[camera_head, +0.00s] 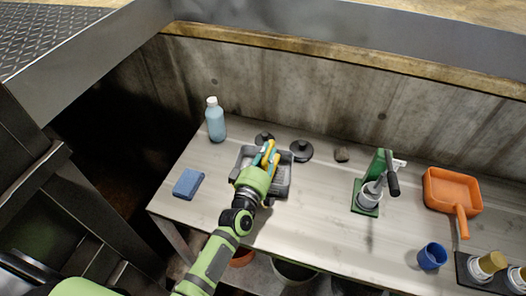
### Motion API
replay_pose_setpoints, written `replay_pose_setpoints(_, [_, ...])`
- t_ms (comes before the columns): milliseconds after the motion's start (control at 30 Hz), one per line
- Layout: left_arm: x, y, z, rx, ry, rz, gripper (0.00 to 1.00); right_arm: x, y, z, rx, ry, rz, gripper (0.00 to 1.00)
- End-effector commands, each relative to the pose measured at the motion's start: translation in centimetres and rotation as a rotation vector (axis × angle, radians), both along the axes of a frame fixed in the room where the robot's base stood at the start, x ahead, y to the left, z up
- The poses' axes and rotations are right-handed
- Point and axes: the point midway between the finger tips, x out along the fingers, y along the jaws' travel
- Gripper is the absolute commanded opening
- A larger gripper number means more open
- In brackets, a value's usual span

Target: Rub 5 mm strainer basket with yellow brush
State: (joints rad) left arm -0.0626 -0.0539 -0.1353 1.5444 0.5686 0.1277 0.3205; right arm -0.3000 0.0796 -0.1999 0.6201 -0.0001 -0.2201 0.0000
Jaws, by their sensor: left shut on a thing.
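My left gripper (266,161) reaches over the dark grey tray (282,189) on the bench, its fingers among yellow and blue-teal items there. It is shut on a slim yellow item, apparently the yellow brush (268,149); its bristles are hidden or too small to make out. I cannot tell which thing is the 5 mm strainer basket. Candidates are pale cylinders with tan tops (491,262) in a dark rack at the far right. My right gripper is not in view.
A blue bottle (216,122) and blue sponge-like block (188,184) stand left. A green press-like stand (381,168) holds a metal cup (369,196). An orange scoop (453,190) and blue cup (432,256) are right. The bench (310,216) is clear in front of the stand.

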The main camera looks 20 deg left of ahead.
Motion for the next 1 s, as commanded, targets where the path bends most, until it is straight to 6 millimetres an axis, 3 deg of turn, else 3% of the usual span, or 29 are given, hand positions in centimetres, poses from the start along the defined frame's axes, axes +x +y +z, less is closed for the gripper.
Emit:
replay_pose_setpoints(500, [0.0, 4.1, 0.0, 0.002, 0.000, 0.001, 0.00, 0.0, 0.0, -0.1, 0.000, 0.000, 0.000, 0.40])
replay_pose_setpoints(867, [0.0, 4.2, 0.2, 0.001, -0.001, 0.002, 0.00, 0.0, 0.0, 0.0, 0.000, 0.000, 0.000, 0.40])
replay_pose_setpoints(1000, [0.0, 4.2, 1.0, 0.001, -0.001, 0.002, 0.00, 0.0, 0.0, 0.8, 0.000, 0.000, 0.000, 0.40])
